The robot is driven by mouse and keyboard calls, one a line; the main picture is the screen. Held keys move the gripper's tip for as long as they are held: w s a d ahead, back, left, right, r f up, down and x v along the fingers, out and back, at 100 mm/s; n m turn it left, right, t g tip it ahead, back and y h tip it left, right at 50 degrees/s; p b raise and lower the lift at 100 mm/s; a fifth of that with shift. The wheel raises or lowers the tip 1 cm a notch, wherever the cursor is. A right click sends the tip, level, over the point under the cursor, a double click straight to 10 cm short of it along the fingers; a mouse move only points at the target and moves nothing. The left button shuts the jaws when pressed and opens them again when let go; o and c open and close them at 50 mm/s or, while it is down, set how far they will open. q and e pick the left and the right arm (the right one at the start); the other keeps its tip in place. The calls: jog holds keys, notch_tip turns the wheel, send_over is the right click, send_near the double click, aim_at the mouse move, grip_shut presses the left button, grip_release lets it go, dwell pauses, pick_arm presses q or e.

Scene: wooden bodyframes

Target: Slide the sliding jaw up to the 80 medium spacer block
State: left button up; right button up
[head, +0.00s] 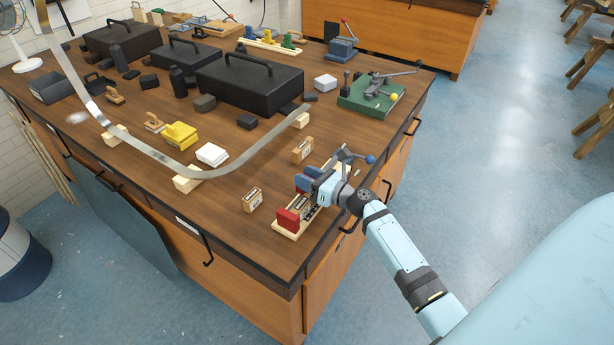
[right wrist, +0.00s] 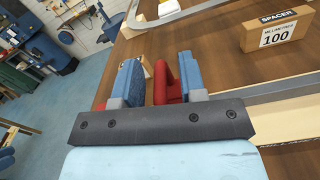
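The wooden jig (head: 283,231) lies at the table's near right edge, with a red end jaw (head: 287,220) at its near end. A wooden spacer block (head: 303,206) sits on the jig just beyond that jaw; its label is too small to read. My right gripper (head: 307,180) is over the jig, its two blue fingers on either side of a red upright piece, seemingly the sliding jaw. In the right wrist view this red piece (right wrist: 168,82) stands between the fingers (right wrist: 160,80), with a gap at the left finger. My left gripper is out of view.
A spacer marked 100 (right wrist: 275,34) lies beside the jig. Two loose spacers (head: 302,150) (head: 252,200) stand on the table. A long curved strip (head: 150,152) rests on wooden blocks to the left.

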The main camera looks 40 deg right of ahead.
grip_shut()
jog(key=shift+r+p, duration=0.1)
jog(key=shift+p, duration=0.25)
jog(key=shift+c, duration=0.3)
grip_release()
jog(key=shift+a, duration=0.1)
jog(key=shift+o, duration=0.3)
jog(key=shift+s, duration=0.1)
